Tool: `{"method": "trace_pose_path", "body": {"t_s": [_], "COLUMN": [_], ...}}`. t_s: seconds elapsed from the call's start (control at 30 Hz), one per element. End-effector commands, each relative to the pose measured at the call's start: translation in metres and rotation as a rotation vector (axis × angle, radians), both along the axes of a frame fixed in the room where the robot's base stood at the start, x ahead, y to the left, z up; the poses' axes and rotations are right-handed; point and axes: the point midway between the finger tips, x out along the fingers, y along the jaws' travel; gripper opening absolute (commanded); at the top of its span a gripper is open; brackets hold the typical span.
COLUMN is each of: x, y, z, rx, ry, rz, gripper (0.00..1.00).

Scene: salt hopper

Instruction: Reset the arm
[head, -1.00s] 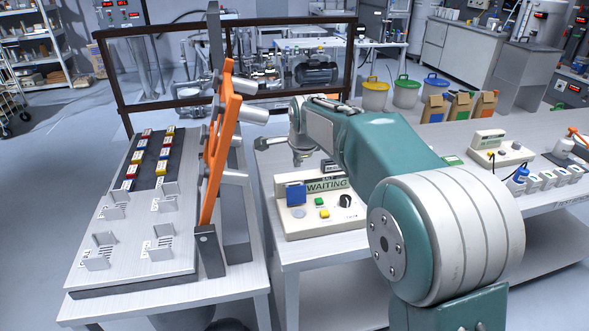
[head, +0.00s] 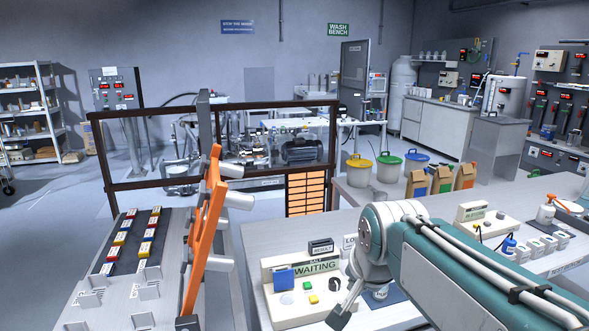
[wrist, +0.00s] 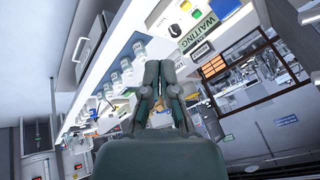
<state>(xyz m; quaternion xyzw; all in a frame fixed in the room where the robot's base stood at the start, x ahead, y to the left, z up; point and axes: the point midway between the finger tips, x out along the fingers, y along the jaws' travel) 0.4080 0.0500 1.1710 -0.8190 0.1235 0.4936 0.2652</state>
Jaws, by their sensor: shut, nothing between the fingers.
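My arm comes in from the lower right in the head view. My gripper (head: 340,316) points down over the front of the middle bench, close to the right of the console with the "WAITING" sign (head: 317,266). Most of its fingers are hard to make out there. In the wrist view the fingers of my gripper (wrist: 161,66) are together, with nothing held between them. The "WAITING" sign also shows in the wrist view (wrist: 197,34), tilted, beyond the fingers.
An orange frame (head: 205,235) stands upright at the left table, beside rows of coloured blocks (head: 133,238). The console has a blue block (head: 284,279) and buttons. Several bottles, cups and another console (head: 484,224) stand on the right bench.

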Motion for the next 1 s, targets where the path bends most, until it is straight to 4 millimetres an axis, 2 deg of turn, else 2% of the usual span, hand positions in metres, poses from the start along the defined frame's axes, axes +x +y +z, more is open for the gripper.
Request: {"method": "trace_pose_path", "body": {"t_s": [0.03, 0.2, 0.3, 0.43, 0.6, 1.0], "x": [-0.02, -0.08, -0.112, -0.143, -0.158, -0.158], "y": [-0.009, -0.03, -0.039, -0.047, -0.05, -0.05], "z": [-0.002, -0.021, -0.036, -0.055, -0.066, -0.066], "rx": [-0.033, -0.155, -0.225, -0.294, -0.332, -0.334], "ry": [-0.006, -0.011, -0.01, -0.008, -0.005, -0.005], "rz": [0.042, 0.221, 0.324, 0.429, 0.489, 0.493], "gripper": [0.0, 0.0, 0.0, 0.0, 0.0, 0.0]}}
